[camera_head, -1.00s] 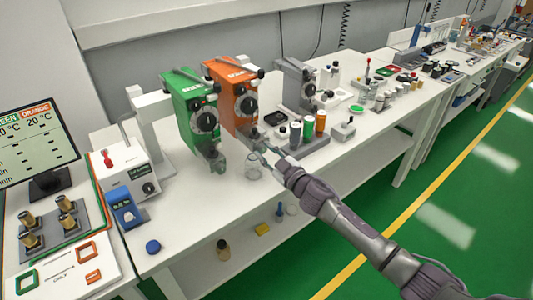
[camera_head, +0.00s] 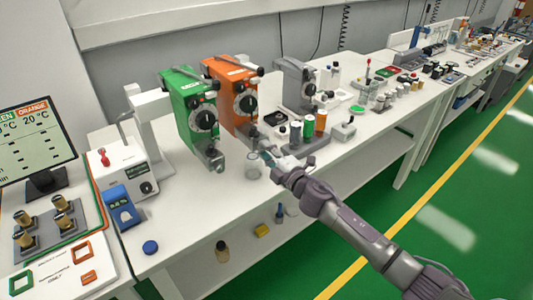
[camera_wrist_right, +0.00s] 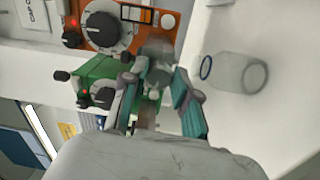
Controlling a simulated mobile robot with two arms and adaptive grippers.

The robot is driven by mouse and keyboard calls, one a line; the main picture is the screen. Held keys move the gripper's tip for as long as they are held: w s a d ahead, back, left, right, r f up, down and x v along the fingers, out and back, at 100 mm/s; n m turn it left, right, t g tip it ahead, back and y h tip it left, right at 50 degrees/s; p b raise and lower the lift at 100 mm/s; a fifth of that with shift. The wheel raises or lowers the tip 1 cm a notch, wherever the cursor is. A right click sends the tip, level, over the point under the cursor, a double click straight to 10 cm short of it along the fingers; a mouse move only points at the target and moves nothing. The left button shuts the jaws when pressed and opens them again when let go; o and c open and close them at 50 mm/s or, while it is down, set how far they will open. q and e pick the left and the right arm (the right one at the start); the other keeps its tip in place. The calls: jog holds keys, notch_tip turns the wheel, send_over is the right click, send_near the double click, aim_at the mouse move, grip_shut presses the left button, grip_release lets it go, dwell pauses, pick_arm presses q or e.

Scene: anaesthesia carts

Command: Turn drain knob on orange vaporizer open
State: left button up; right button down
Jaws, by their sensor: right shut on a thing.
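The orange vaporizer (camera_head: 228,88) stands on the white bench between a green vaporizer (camera_head: 190,108) and a grey one. Its black dial (camera_head: 246,103) faces the front; the dial also shows in the right wrist view (camera_wrist_right: 102,28). My right gripper (camera_head: 266,156) is at the drain below the orange vaporizer, just above and right of a clear glass jar (camera_head: 253,168). In the right wrist view, its fingers (camera_wrist_right: 156,80) are shut on the grey drain knob (camera_wrist_right: 158,66). The fingers hide part of the knob, so its turn angle cannot be told. My left gripper is out of view.
The grey vaporizer (camera_head: 295,85) and several small bottles stand close to the right of the gripper. The glass jar (camera_wrist_right: 238,73) is at the right in the wrist view. A blue cap (camera_head: 150,247) lies near the bench's front edge.

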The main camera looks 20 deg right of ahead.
jog(key=shift+n+b, duration=0.4)
jog(key=shift+n, duration=1.7)
jog(key=c, duration=0.9)
grip_release()
jog(key=shift+o, duration=0.2)
jog(key=shift+s, duration=0.1)
jog(key=v, duration=1.2)
jog(key=shift+f, duration=0.2)
jog(key=shift+f, duration=0.1)
